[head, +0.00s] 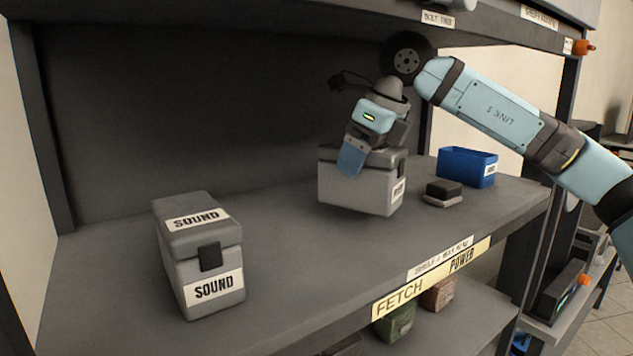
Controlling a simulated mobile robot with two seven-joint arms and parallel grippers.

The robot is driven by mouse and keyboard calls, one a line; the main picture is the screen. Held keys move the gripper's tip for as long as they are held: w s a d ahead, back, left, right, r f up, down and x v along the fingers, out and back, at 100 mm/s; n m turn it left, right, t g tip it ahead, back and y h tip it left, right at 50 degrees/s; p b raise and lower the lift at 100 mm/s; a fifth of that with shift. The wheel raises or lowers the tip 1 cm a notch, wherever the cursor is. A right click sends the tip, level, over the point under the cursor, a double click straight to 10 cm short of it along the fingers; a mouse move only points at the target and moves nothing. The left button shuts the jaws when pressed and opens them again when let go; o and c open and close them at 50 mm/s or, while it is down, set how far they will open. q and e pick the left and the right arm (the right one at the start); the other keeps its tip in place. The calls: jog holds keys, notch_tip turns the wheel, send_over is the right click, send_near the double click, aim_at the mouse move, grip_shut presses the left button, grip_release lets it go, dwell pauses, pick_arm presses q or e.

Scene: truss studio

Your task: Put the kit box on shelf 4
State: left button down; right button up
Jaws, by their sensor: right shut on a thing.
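My right gripper (356,152) reaches in from the right and points down, shut on the grey kit box (350,190) at its top. The kit box is over the middle of the shelf (290,260), with a small white label on its right end that is too small to read. I cannot tell whether its underside touches the shelf or hangs just above it. The small sign on the shelf's front edge (440,259) seems to begin with "SHELF"; its number is hard to read. My left gripper is out of view.
A grey box labelled SOUND (203,262) stands front left on the same shelf. A blue open bin (466,168) and a small dark block on a grey base (443,192) are right of the kit box. Bare shelf lies between the two grey boxes. An upper shelf is above.

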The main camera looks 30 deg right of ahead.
jog(key=a+f, duration=0.1)
jog(key=a, duration=0.2)
jog(key=a+f+p, duration=0.1)
jog(key=a, duration=0.1)
jog(key=a+f, duration=0.1)
jog(key=a, duration=0.2)
jog(key=shift+w+a+f+p, duration=0.1)
jog(key=shift+a+f+p, duration=0.1)
jog(key=shift+a+p, duration=0.15)
jog(key=shift+f+b, duration=0.2)
jog(key=shift+b, duration=0.1)
jog(key=o, duration=1.2)
